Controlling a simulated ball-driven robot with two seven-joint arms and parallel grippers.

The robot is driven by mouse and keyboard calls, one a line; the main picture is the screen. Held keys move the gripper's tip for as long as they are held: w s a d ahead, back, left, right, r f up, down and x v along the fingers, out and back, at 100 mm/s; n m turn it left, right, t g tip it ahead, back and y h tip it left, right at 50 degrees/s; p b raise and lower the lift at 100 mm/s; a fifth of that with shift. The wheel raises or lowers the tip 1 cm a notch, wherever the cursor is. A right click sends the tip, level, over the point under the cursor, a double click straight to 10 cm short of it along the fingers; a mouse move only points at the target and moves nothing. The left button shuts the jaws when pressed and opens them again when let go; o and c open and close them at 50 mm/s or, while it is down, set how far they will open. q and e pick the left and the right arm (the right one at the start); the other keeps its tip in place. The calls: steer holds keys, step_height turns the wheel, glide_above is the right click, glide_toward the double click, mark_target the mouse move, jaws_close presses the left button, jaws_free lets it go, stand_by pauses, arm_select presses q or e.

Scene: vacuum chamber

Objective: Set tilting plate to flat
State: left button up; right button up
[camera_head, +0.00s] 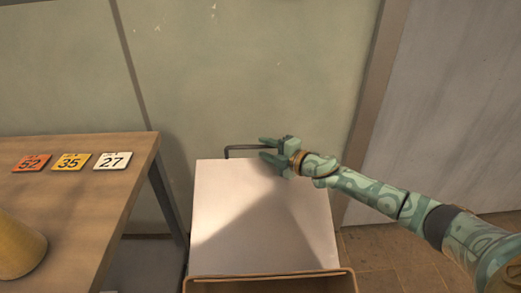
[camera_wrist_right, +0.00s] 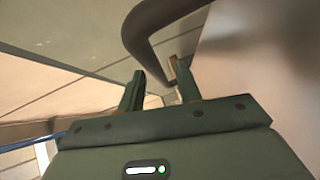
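The tilting plate (camera_head: 265,215) is a pale, nearly square panel in the lower middle of the head view. Its tilt is hard to judge from this angle. A dark bent-bar handle (camera_head: 238,147) stands at its far edge, and part of it is hidden by my right gripper (camera_head: 265,149). That gripper's two fingers are apart, at the right part of the handle. In the right wrist view, the thick dark handle (camera_wrist_right: 142,40) curves down just beyond the open fingers (camera_wrist_right: 157,75). I cannot tell whether it lies between them. My left gripper is not in view.
A wooden table (camera_head: 75,215) at left holds orange, yellow and white number cards (camera_head: 112,161) and a yellow rounded object (camera_head: 18,248). A greenish wall (camera_head: 250,70) stands close behind the plate. A wood-edged frame (camera_head: 270,275) lies at the plate's near edge.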

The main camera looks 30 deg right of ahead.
steer(key=shift+x, duration=0.75)
steer(key=shift+w+a+f, duration=0.1)
steer(key=shift+w+a, duration=0.05)
steer(key=shift+w, duration=0.25)
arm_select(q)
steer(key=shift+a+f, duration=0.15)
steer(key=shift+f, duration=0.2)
